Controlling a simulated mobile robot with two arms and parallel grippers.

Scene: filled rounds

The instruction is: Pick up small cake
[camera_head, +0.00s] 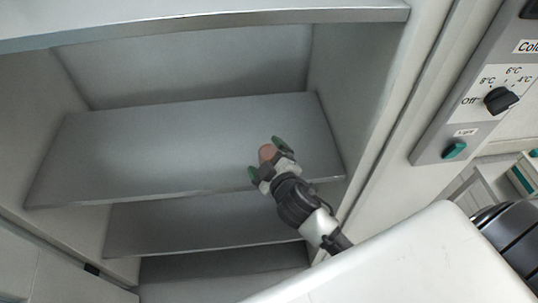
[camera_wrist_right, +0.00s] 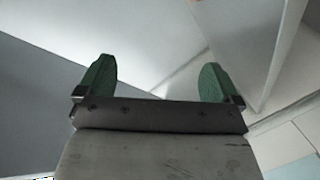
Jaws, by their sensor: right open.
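My left gripper is not in view.
A lower shelf (camera_head: 200,222) lies below, and a metal board (camera_head: 200,22) crosses above. The cabinet's right wall (camera_head: 350,90) is close to my right arm. A control panel with a black knob (camera_head: 501,100) is at the right. The upper shelf's left is clear.

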